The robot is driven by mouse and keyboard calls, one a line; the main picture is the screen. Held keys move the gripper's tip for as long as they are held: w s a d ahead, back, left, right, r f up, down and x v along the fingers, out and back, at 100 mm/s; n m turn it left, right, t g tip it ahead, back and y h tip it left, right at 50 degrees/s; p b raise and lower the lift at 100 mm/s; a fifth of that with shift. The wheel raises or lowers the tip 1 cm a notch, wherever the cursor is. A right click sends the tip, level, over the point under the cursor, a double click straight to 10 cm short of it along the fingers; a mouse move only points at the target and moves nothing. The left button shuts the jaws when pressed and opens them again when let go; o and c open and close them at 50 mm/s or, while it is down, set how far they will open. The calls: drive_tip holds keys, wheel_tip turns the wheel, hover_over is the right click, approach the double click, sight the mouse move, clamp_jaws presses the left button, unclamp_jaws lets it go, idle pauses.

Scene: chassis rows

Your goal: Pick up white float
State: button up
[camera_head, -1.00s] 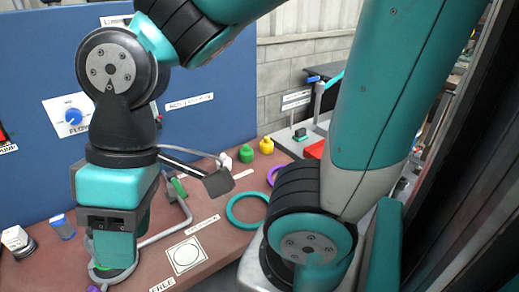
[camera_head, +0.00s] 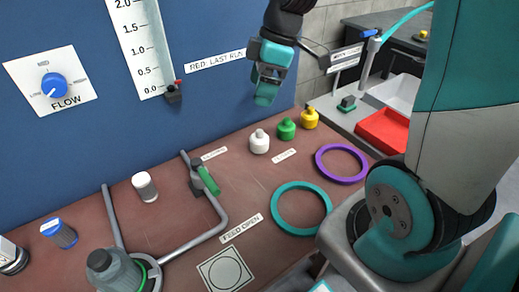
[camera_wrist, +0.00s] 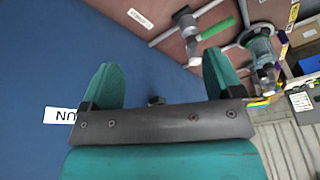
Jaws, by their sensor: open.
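The white float (camera_head: 259,142) is a small bottle-shaped piece with a narrow neck. It stands upright on the brown bench near the blue panel, left of a green float (camera_head: 286,129) and a yellow float (camera_head: 309,118). My gripper (camera_head: 266,92) is above and behind the white float, in front of the blue panel and apart from it. In the wrist view my gripper (camera_wrist: 161,82) has its two teal fingers spread with nothing between them. I cannot make out the white float in the wrist view.
A green-handled valve (camera_head: 208,180) on grey pipe stands left of the float. A white cylinder (camera_head: 145,186) stands farther left. A teal ring (camera_head: 275,213) and a purple ring (camera_head: 320,164) lie flat on the bench. A red tray (camera_head: 384,131) is at right.

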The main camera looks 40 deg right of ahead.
drive_tip(key=n, duration=0.1)
approach(259, 137)
drive_tip(key=x, duration=0.4)
drive_tip(key=b+x, duration=0.1)
drive_tip(key=x, duration=0.1)
drive_tip(key=shift+w+d+f, duration=0.2)
drive_tip(key=shift+d+f, duration=0.05)
drive_tip(key=shift+f, duration=0.05)
drive_tip(key=x, duration=0.5)
drive_tip(key=shift+w+f, duration=0.25)
drive_tip(key=shift+f, duration=0.05)
drive_tip(key=c, duration=1)
